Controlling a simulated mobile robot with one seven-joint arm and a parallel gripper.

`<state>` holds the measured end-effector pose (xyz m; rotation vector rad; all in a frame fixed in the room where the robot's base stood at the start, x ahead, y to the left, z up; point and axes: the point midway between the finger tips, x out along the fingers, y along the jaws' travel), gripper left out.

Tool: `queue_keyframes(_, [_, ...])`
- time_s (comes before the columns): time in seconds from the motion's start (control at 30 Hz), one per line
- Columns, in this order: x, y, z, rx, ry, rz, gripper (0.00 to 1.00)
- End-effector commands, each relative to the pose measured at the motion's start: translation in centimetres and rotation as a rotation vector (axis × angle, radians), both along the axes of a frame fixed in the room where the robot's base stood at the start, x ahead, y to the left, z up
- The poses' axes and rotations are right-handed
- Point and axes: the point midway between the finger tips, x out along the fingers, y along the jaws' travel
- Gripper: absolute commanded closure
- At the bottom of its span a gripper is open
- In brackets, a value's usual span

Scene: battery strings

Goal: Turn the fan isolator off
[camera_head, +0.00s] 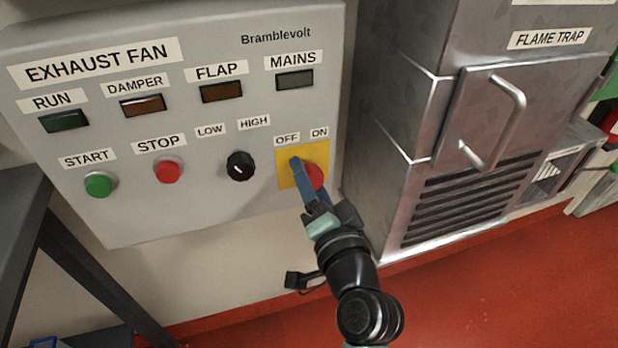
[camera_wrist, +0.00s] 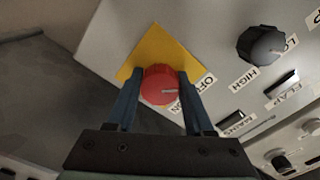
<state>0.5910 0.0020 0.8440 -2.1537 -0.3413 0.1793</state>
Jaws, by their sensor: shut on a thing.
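The fan isolator is a red round knob (camera_head: 317,177) on a yellow square plate (camera_head: 284,180) at the lower right of the grey EXHAUST FAN panel. OFF and ON labels sit above the plate. My gripper (camera_head: 303,170) reaches up to the knob and covers part of it in the head view. In the wrist view, the blue fingers of my gripper (camera_wrist: 159,80) are shut on the sides of the red knob (camera_wrist: 157,86). The knob's white mark points right, roughly toward the OFF label (camera_wrist: 206,83).
The black LOW/HIGH knob (camera_head: 240,166) is left of the isolator, then the red STOP (camera_head: 168,171) and green START (camera_head: 98,184) buttons. The MAINS lamp (camera_head: 294,80) looks grey. A metal FLAME TRAP cabinet (camera_head: 435,130) stands close on the right.

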Motion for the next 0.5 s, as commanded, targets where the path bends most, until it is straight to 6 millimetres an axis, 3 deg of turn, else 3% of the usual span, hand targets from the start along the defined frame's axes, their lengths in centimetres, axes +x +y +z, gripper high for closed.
queue_keyframes(0.17, [-0.01,0.01,-0.06,-0.003,0.0,0.0,1.0])
queue_keyframes(0.2, [0.0,0.01,-0.06,-0.003,0.0,0.0,0.4])
queue_keyframes(0.3, [-0.01,0.0,-0.04,-0.002,0.001,0.0,0.22])
queue_keyframes(0.33, [0.0,0.0,-0.04,-0.001,0.001,0.0,0.19])
queue_keyframes(0.5, [0.0,0.0,-0.02,0.0,0.001,-0.001,0.19])
